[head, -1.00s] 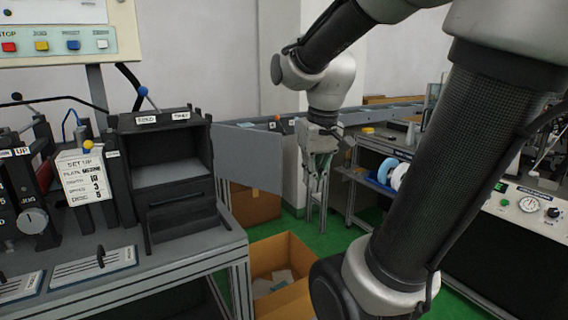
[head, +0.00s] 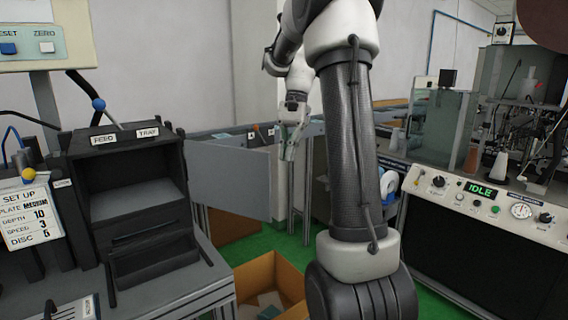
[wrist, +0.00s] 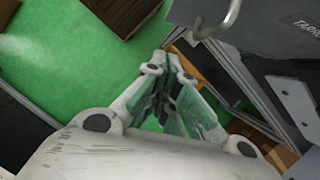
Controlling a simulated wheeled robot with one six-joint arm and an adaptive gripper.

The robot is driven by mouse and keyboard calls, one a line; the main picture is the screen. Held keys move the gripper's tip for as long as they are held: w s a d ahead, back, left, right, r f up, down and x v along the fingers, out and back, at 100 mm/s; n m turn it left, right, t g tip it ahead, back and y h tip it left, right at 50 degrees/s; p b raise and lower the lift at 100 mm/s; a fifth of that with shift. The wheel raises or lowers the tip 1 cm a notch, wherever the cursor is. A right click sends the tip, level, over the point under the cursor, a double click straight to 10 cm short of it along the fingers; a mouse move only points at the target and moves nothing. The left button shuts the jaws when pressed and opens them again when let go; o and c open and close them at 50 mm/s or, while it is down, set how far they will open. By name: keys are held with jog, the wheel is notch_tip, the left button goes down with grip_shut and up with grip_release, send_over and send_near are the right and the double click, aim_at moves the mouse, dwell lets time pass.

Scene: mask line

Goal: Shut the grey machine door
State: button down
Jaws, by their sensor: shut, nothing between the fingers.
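The grey door (head: 230,180) is a flat panel that stands wide open on the right side of the black box-shaped machine (head: 135,245). The machine's front is uncovered, showing an empty-looking shelf above a drawer-like lower part. My gripper (head: 290,150) points down just right of the door's free edge in the head view; I cannot tell whether it touches it. In the wrist view my gripper (wrist: 173,70) has its fingers together with nothing between them. A grey panel with a handle (wrist: 222,22) and cut-off lettering fills the upper right there, probably the door's outer face.
An open cardboard box (head: 268,285) stands on the green floor below the door. A setup card (head: 30,215) and levers are at the left of the bench. A console reading IDLE (head: 480,205) stands at the right. Green floor shows between.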

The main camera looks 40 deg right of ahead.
jog(key=s+a+f, duration=0.3)
jog(key=a+f, duration=0.3)
jog(key=f, duration=0.1)
jog(key=shift+s+f, duration=0.3)
jog(key=shift+f, duration=0.05)
jog(key=shift+s+a, duration=0.1)
jog(key=shift+a, duration=0.1)
